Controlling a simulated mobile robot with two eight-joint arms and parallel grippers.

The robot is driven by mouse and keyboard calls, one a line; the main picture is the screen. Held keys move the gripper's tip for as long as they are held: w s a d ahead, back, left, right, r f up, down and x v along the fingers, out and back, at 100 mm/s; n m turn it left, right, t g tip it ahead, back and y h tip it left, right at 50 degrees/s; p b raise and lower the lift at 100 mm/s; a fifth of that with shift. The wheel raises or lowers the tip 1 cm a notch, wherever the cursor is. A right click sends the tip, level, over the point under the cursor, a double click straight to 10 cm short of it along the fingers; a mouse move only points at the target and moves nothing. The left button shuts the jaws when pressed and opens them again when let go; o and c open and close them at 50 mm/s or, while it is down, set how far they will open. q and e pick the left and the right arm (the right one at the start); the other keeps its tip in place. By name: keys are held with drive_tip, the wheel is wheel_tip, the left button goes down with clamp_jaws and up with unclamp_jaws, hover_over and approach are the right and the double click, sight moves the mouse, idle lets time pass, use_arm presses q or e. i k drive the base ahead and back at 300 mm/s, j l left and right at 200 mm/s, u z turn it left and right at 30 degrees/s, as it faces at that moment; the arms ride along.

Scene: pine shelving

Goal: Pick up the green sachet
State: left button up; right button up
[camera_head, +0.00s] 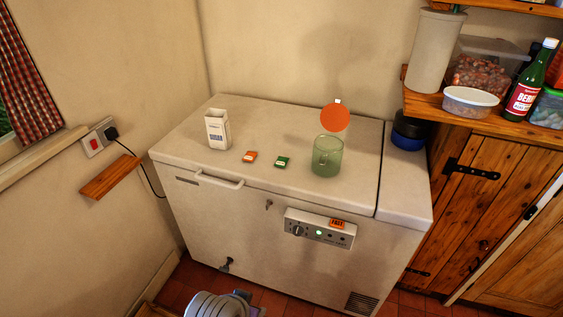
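The green sachet (282,162) is a small, flat, dark green packet with a pale label. It lies on the white lid of the chest freezer (240,130), near the middle. An orange sachet (249,156) of similar size lies to its left, apart from it. A green glass mug (327,156) stands to its right, also apart. Nothing covers the green sachet. Neither of my grippers can be made out in the head view.
A white carton (217,129) stands on the lid at left. A round orange disc (335,117) shows behind the mug. A wooden shelf (470,115) with a bottle (530,82) and tubs is at right. The lid's front left is clear.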

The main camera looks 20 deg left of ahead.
sight(282, 161)
drive_tip(key=i+j+u, duration=0.2)
drive_tip(key=j+u, duration=0.15)
drive_tip(key=i+j+u, duration=0.2)
drive_tip(key=j+u, duration=0.15)
drive_tip(key=j, duration=0.15)
drive_tip(key=i+j+u, duration=0.35)
drive_tip(key=k+j, duration=0.05)
